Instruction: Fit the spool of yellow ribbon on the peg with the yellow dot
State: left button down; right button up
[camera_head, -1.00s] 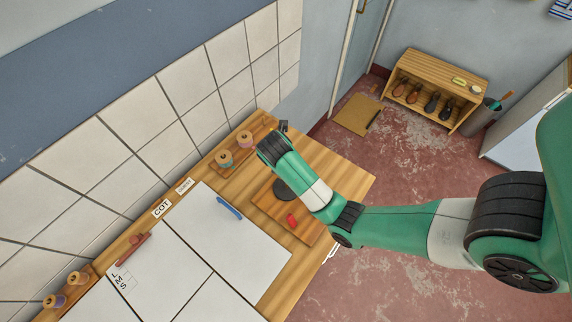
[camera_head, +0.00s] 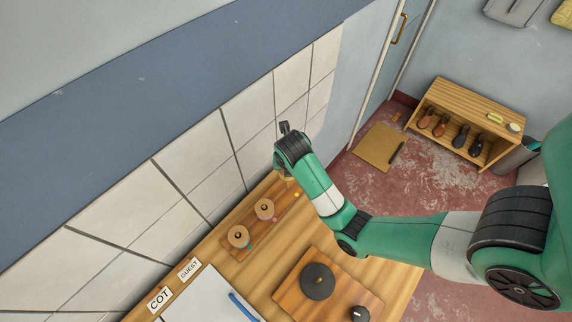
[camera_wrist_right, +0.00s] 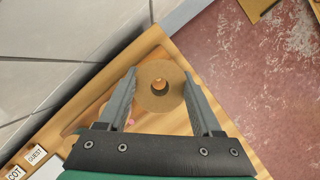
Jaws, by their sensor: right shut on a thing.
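My right gripper (camera_wrist_right: 160,105) is shut on a round wooden spool (camera_wrist_right: 154,99), one finger on each side. In the head view a pale yellowish bit of this spool (camera_head: 286,175) shows below my wrist; the rest is hidden. The spool is over the far end of the wooden peg rack (camera_head: 240,249) along the wall. A small yellow dot (camera_head: 297,194) shows on the rack there. The peg itself is hidden; something orange shows through the spool's hole. I cannot tell whether the peg is inside it. My left gripper is out of view.
Two other spools (camera_head: 265,209) (camera_head: 238,236) sit on the rack, left of my gripper. The tiled wall (camera_head: 205,185) runs close behind it. A board with a black disc (camera_head: 317,281) lies in front. GUEST (camera_head: 189,269) and COT (camera_head: 159,299) labels are at lower left.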

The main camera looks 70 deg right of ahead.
notch_tip(320, 180, down, 4)
jog(key=b, duration=0.4)
jog(key=shift+f+b, duration=0.3)
jog(key=shift+f, duration=0.05)
dwell(1.3)
jog(key=shift+f+b, duration=0.75)
jog(key=shift+f, duration=0.1)
jog(key=shift+f+b, duration=0.95)
jog(key=shift+b, duration=0.1)
jog(key=o, duration=1.6)
jog(key=shift+c, duration=0.2)
